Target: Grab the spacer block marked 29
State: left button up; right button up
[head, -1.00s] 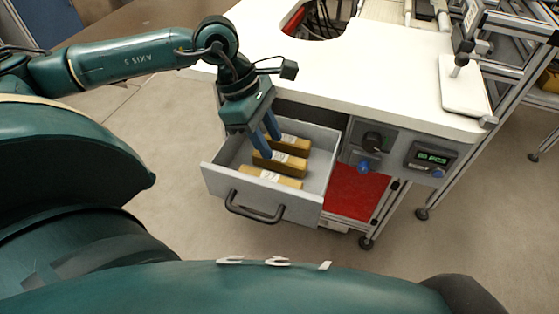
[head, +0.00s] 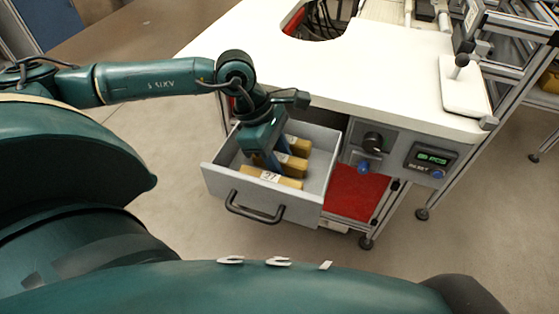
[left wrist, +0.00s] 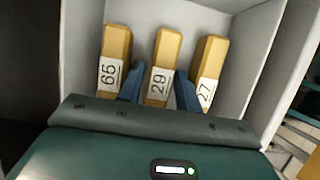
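The spacer block marked 29 (left wrist: 160,72) is the middle of three yellow-brown blocks with white labels lying side by side in the open drawer. In the head view it is the middle block (head: 293,163), partly hidden by my gripper. My left gripper (head: 268,162) points down into the drawer with its blue fingers apart. In the left wrist view its fingers (left wrist: 159,84) stand on either side of the block marked 29, in the gaps to its neighbours. Firm contact is not visible. My right gripper is not in view.
The block marked 65 (left wrist: 114,62) and the block marked 27 (left wrist: 208,66) flank the middle one closely. The grey drawer (head: 216,182) has a black handle (head: 255,212) in front. The white worktop (head: 370,88) lies above and behind the drawer.

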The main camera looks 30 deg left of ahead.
pick_arm(q)
jog(key=shift+f, duration=0.15)
jog(key=shift+c, duration=0.3)
grip_shut()
